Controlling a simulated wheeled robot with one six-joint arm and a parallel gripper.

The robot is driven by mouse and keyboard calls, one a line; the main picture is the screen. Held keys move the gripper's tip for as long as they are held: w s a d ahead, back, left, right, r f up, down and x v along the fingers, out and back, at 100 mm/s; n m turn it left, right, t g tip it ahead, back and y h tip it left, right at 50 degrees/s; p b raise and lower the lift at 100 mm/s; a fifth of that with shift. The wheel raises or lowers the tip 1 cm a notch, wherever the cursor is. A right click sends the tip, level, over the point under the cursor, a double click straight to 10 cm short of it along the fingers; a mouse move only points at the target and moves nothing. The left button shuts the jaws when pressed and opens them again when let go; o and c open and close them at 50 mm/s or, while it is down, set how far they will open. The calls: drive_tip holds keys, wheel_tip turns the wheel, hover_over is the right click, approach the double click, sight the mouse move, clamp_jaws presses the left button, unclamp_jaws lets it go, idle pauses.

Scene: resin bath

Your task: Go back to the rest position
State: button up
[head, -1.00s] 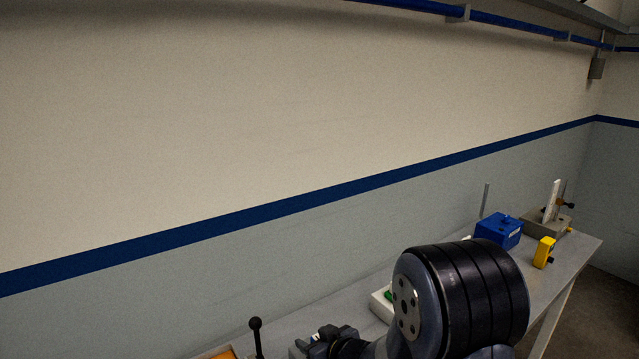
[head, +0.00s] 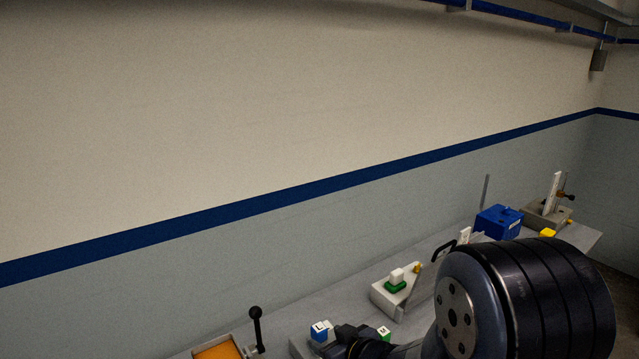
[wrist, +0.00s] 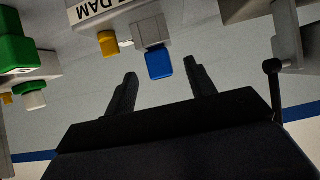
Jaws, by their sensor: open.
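My gripper (wrist: 160,67) is open and empty in the wrist view, its two dark fingers apart above the grey bench. A small blue piece (wrist: 160,63) on a grey-white block shows beyond the fingertips, apart from them as far as I can tell. In the head view my dark arm link fills the lower right, and the gripper end is partly hidden near the bottom edge. No marker of a rest position shows.
The head view shows an orange-filled tray (head: 218,351), a black-knobbed lever (head: 256,328), blue-white (head: 321,331) and green-white (head: 384,333) lettered blocks, a grey fixture (head: 384,302) and a blue box (head: 498,222). The wall (head: 250,120) stands behind the bench.

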sight(315, 332)
drive_tip(key=v, duration=0.5)
drive_tip(key=x, duration=1.1)
drive_tip(key=shift+w+a+f, duration=0.1)
drive_tip(key=shift+w+a, duration=0.1)
wheel_tip(315, 332, up, 10)
drive_tip(key=p, duration=0.8)
drive_tip(key=shift+d+f, duration=0.1)
drive_tip(key=shift+f, duration=0.05)
drive_tip(key=shift+s+d+f, duration=0.1)
drive_tip(key=shift+s, duration=0.05)
